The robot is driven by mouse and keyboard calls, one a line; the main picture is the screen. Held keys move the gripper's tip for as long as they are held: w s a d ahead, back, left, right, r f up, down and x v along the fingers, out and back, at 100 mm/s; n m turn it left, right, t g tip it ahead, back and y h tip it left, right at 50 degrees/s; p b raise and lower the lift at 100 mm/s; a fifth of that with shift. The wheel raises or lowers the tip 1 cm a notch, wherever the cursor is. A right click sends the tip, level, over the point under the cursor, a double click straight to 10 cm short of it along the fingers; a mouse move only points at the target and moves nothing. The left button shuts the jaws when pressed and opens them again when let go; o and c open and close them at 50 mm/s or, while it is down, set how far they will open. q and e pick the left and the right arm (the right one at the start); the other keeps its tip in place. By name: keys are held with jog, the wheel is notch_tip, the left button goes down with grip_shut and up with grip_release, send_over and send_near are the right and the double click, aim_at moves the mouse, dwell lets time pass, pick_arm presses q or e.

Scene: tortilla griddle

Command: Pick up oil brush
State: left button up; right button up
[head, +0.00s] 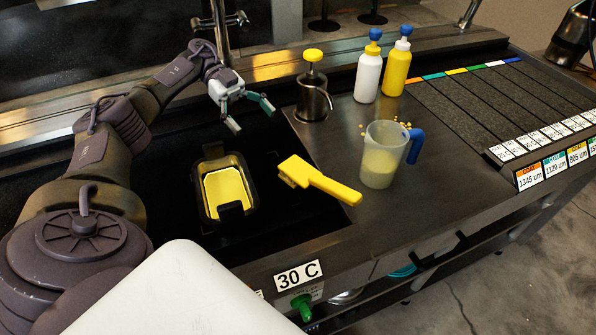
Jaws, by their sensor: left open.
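The oil brush (327,182) has a yellow handle and a yellow head with pale bristles at its left end. It lies on the edge between the dark griddle and the steel counter, its handle pointing lower right. My left gripper (250,116) is open and empty, above the dark griddle, up and to the left of the brush and apart from it. My right gripper is not in view.
A black tray (209,211) with yellow content sits left of the brush. A measuring jug (381,155) with a blue handle stands to its right. A metal pot with yellow knob (313,95), a white bottle (368,76) and a yellow bottle (396,66) stand behind.

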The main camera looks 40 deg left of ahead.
pick_arm(q)
jog(key=shift+d+f, duration=0.15)
jog(key=shift+f, duration=0.3)
send_near(297, 167)
jog(key=x, duration=0.4)
jog(key=shift+s, duration=0.25)
jog(key=x, duration=0.1)
jog(key=b+x, duration=0.1)
jog(key=x, duration=0.2)
jog(key=shift+w+f+b, duration=0.1)
jog(key=shift+w+b, duration=0.1)
jog(key=shift+b, duration=0.2)
jog(key=shift+d+f, duration=0.15)
jog(key=shift+d, duration=0.4)
jog(key=c, duration=1.4)
